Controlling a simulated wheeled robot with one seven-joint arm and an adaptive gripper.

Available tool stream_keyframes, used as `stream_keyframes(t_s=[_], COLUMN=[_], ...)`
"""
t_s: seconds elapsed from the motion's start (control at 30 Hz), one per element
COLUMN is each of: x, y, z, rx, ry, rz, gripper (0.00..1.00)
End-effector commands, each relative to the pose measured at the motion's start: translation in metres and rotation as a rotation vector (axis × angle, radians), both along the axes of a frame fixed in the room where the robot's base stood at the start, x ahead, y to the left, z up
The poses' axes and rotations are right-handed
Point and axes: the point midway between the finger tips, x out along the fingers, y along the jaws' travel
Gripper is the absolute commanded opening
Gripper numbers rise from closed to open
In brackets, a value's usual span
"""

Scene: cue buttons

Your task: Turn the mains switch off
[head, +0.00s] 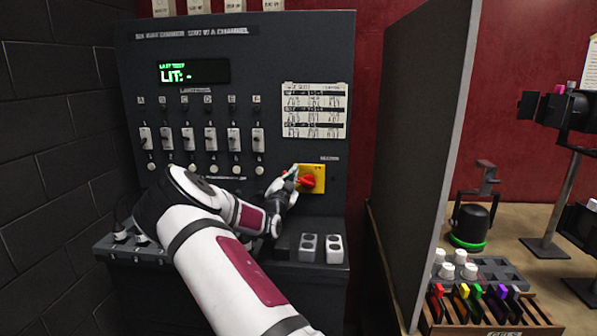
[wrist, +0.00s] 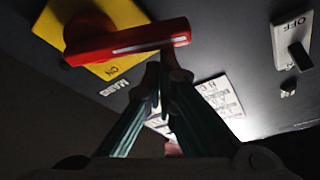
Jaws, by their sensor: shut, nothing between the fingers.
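The mains switch is a red rotary handle (head: 306,181) on a yellow plate (head: 319,172), at the lower right of the dark panel. In the wrist view the red handle (wrist: 125,40) lies across the yellow plate (wrist: 122,17), near the words "ON" and "MAINS". My gripper (head: 289,178) is at the left side of the handle. In the wrist view its fingertips (wrist: 168,62) are together, right by the handle's end, with nothing between them. I cannot tell whether they touch the handle.
The panel has a row of toggle switches (head: 211,139), a green "LIT" display (head: 194,71) and a printed chart (head: 314,110). A tall dark partition (head: 415,150) stands to the right.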

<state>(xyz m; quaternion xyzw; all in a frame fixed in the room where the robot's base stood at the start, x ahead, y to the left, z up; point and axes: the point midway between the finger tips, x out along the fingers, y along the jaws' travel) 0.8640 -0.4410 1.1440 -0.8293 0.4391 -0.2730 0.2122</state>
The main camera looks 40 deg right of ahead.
Motion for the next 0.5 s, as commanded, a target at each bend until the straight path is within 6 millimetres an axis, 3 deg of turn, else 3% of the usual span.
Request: stream_keyframes(t_s=[0.3, 0.5], x=[0.008, 0.01], y=[0.007, 0.008], z=[-0.014, -0.019], rx=[-0.163, -0.172], ry=[0.191, 0.202], rz=[0.0, -0.001], gripper=[0.0, 0.0])
